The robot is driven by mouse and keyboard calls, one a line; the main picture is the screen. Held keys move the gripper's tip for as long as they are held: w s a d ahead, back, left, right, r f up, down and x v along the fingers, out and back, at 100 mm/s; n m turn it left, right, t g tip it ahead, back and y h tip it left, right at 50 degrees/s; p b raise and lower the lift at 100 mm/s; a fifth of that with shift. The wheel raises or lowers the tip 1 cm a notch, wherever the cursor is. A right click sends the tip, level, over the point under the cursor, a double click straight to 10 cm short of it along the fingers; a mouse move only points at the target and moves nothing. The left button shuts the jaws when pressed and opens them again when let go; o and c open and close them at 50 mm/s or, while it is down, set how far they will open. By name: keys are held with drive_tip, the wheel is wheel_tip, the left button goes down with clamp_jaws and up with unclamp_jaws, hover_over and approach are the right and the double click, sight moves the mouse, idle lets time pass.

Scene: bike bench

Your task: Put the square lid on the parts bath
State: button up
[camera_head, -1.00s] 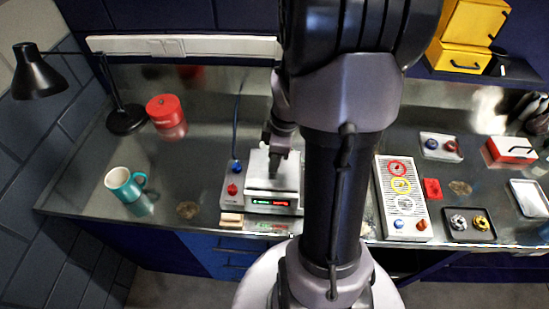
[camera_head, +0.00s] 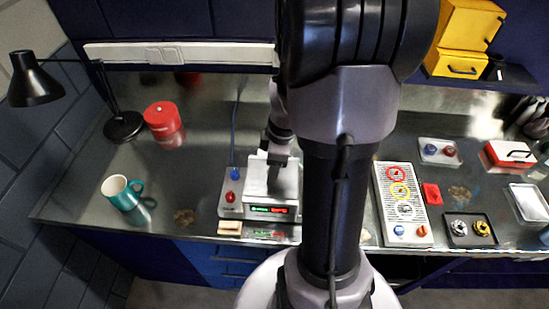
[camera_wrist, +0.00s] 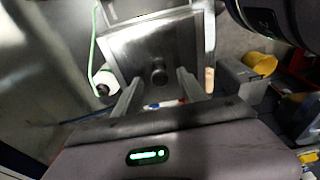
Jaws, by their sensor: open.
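The square lid (camera_wrist: 132,48) is a flat grey metal plate with a small round knob (camera_wrist: 158,76) at its middle. In the head view the lid (camera_head: 256,172) lies over the top of the parts bath (camera_head: 250,212), a box with a green and red display on its front. Whether its edges sit fully flush cannot be told. My gripper (camera_wrist: 160,78) is open, with a finger on either side of the knob; contact is not clear. In the head view my gripper (camera_head: 272,186) points down over the lid, and my arm hides the bath's right side.
A teal mug (camera_head: 122,193) and a red canister (camera_head: 162,117) stand on the bench at left, near a black lamp (camera_head: 36,84). At right are a panel with coloured rings (camera_head: 400,205), a dark tray (camera_head: 470,241) and a red-and-white box (camera_head: 509,156). The bench left of the bath is mostly clear.

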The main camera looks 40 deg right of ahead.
wheel_tip(320, 180, up, 17)
drive_tip(key=s+d+p, duration=0.2)
drive_tip(key=p, duration=0.3)
drive_tip(key=s+a+f+m+t+b, duration=0.1)
drive_tip(key=a+f+m+b, duration=0.2)
drive_tip(key=a+b, duration=0.3)
drive_tip(key=s+a+f+m+t+b, duration=0.2)
drive_tip(key=a+f+m+b, duration=0.2)
drive_tip(key=a, duration=0.7)
drive_tip(key=s+a+f+m+t+b, duration=0.1)
drive_tip(key=a+f+m+b, duration=0.3)
drive_tip(key=a+b, duration=0.3)
drive_tip(key=shift+s+a+m+y+b, duration=0.4)
drive_tip(key=shift+a+m, duration=0.2)
drive_tip(key=shift+a, duration=0.6)
